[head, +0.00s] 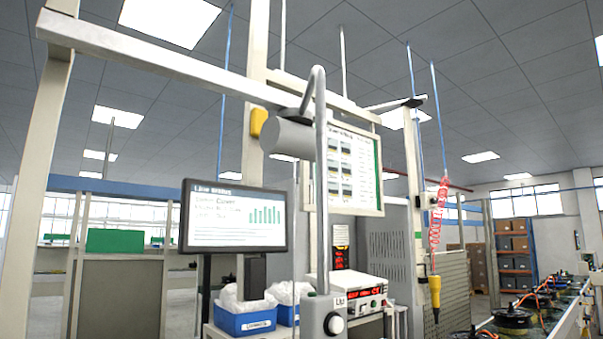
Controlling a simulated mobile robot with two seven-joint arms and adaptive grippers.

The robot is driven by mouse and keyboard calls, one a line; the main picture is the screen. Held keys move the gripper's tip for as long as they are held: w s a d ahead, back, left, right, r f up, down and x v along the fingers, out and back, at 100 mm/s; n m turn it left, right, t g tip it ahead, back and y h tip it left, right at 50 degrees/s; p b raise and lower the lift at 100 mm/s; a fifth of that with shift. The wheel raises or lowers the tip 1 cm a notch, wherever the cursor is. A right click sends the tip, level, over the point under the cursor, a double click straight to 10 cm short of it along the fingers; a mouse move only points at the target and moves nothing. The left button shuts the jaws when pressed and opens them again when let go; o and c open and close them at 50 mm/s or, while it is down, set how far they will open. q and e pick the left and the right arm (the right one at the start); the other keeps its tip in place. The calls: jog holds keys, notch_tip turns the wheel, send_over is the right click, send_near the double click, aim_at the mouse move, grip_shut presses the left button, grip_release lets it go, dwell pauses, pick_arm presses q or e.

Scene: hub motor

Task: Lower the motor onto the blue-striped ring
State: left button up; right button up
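Neither of my grippers shows in the head view, which looks up and across the hall. Several dark round hub motors with orange cables stand in a row along a line at the lower right; the clearest is a black motor (512,320). No blue-striped ring can be made out. I cannot tell whether one of these motors is the task's motor.
A grey post (321,200) with a grey cylinder (290,137) rises in the centre. A yellow tool (435,291) hangs from a red coiled cord at right.

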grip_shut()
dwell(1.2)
